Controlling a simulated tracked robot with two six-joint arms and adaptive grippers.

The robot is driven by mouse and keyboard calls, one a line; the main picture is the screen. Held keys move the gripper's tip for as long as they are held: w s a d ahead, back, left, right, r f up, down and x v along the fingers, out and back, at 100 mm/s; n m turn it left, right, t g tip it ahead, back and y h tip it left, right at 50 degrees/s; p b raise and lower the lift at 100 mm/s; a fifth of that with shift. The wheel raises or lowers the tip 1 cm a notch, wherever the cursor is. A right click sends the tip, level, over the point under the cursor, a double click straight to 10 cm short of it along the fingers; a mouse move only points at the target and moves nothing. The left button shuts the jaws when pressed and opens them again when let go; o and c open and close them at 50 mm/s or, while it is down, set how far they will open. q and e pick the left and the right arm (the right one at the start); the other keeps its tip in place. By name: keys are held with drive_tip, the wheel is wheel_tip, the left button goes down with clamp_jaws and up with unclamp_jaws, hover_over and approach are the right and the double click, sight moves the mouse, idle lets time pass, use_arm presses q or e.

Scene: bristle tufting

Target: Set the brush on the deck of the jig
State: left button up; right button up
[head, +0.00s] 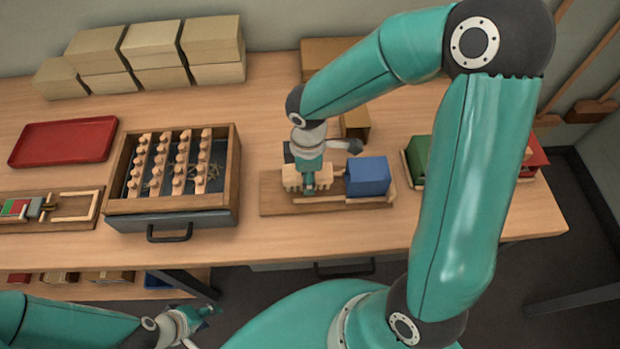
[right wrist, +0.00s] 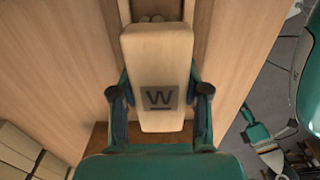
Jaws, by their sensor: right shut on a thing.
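The brush (right wrist: 158,55), a pale wooden block marked with a dark W, is between the fingers of my right gripper (right wrist: 159,92) in the right wrist view. In the head view my right gripper (head: 308,187) is shut on the brush (head: 291,179), over the wooden jig (head: 273,197). The jig carries a blue block (head: 368,177) just right of the brush. I cannot tell whether the brush touches the deck, as the gripper covers part of it. My left gripper (head: 203,323) is low at the left, off the table front, with its fingers apart and empty.
Left of the jig is a wooden tray (head: 228,175) with rows of pegged strips. A red tray (head: 62,141), a small clamp board (head: 75,206) and stacked tan boxes (head: 160,55) lie further left and back. Green (head: 418,158) and red bins stand right of the jig.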

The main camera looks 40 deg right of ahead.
wheel_tip(320, 180, down, 2)
drive_tip(key=shift+f, duration=0.25)
drive_tip(key=shift+f, duration=0.1)
drive_tip(key=o, duration=1.2)
drive_tip(key=shift+r, duration=0.2)
wheel_tip(320, 180, up, 12)
drive_tip(key=shift+f+p, duration=0.1)
drive_tip(key=shift+p, duration=0.35)
